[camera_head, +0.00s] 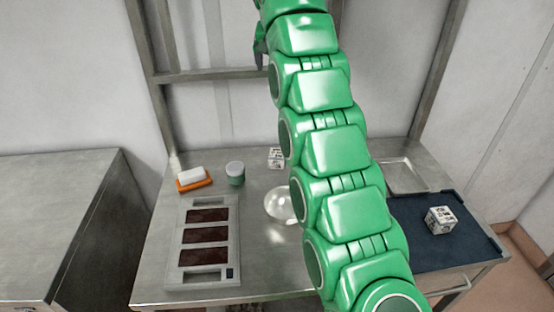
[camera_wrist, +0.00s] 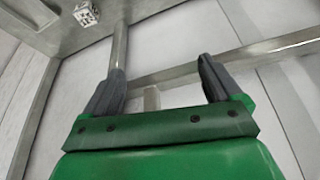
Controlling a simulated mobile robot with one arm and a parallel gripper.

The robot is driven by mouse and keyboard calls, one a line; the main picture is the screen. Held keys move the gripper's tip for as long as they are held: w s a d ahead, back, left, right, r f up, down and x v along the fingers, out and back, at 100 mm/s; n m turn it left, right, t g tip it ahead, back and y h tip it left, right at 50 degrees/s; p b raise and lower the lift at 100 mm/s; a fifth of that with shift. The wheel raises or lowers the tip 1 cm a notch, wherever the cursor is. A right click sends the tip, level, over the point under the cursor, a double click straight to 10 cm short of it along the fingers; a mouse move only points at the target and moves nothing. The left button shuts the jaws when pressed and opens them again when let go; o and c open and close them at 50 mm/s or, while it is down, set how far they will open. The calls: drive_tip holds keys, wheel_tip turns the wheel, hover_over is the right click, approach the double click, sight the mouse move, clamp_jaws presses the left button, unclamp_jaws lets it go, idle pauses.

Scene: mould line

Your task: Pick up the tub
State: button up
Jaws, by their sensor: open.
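A small round tub (camera_head: 235,174) with a pale lid and greenish side stands upright at the back left of the metal table, in the head view. My gripper (camera_head: 259,52) shows only in part at the top of the head view, high above the table and well apart from the tub. In the wrist view my gripper (camera_wrist: 162,85) has its two dark fingers spread wide with nothing between them. The tub does not show in the wrist view.
A white block on an orange tray (camera_head: 194,185) lies left of the tub. A mould panel (camera_head: 203,271), glass bowl (camera_head: 279,206), patterned cubes (camera_head: 440,220) (camera_head: 276,158), metal tray (camera_head: 404,178) and dark blue mat (camera_head: 459,257) share the table. My arm hides the middle.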

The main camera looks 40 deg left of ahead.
drive_tip(key=shift+a+f, duration=0.3)
drive_tip(key=shift+f, duration=0.05)
hover_over(277, 153)
drive_tip(key=s+d, duration=0.2)
wheel_tip(277, 153, down, 26)
drive_tip(key=r, duration=0.1)
drive_tip(key=shift+s+a+x, duration=0.15)
drive_tip(key=shift+x, duration=1.85)
drive_tip(key=shift+s+a+x, duration=0.1)
drive_tip(key=shift+a+x, duration=0.05)
drive_tip(key=shift+x, duration=1.85)
drive_tip(key=shift+c, duration=0.4)
drive_tip(key=c, duration=1)
drive_tip(key=shift+r, duration=0.1)
drive_tip(key=shift+c, duration=0.2)
